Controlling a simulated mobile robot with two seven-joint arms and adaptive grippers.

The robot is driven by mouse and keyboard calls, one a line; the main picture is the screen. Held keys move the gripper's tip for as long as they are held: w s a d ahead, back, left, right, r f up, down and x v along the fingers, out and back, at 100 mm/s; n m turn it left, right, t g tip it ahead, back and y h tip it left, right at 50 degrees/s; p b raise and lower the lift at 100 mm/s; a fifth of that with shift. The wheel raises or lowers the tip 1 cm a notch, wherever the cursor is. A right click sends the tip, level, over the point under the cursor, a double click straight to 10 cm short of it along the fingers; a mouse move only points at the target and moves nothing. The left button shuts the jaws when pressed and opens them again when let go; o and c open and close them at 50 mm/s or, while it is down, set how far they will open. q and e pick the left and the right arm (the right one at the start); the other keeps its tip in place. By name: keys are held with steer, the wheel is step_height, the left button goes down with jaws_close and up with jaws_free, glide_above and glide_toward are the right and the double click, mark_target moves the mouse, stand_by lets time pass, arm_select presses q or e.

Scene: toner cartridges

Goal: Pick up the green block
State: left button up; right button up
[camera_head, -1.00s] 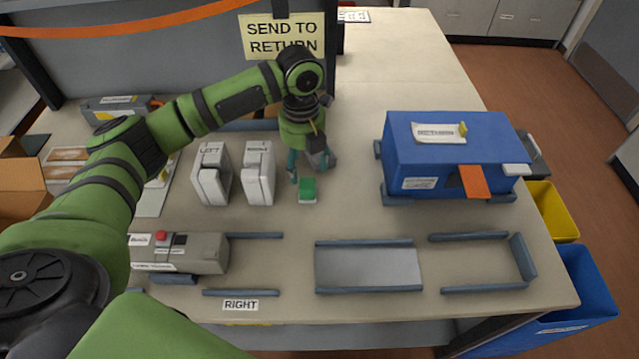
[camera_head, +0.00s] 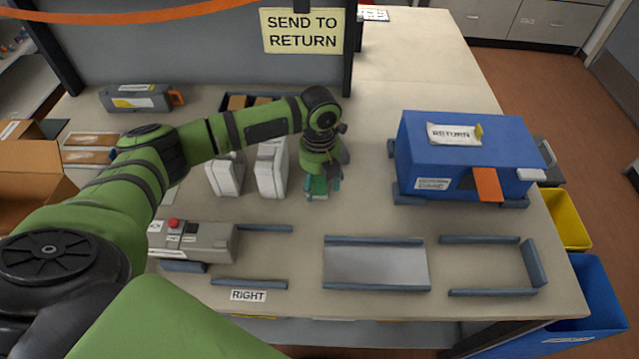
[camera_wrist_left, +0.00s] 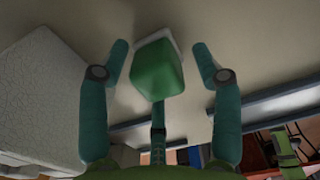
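The green block (camera_wrist_left: 157,71) sits between the spread teal fingers of my left gripper (camera_wrist_left: 160,62) in the left wrist view. There is visible space between the block and each fingertip. A pale piece shows at the block's far edge. In the head view, my left gripper (camera_head: 322,190) points down over the table beside two white upright cartridges, and the block (camera_head: 318,186) shows only partly between the fingers. My right gripper does not show.
Two white cartridges (camera_head: 272,168) stand close left of the gripper. A blue RETURN box (camera_head: 465,160) stands to the right. A grey tray with blue rails (camera_head: 375,265) lies in front. A grey machine with a red button (camera_head: 195,243) is front left.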

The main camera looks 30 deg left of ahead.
arm_select(q)
jaws_close()
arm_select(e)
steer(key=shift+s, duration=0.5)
arm_select(q)
steer(key=shift+r, duration=0.15)
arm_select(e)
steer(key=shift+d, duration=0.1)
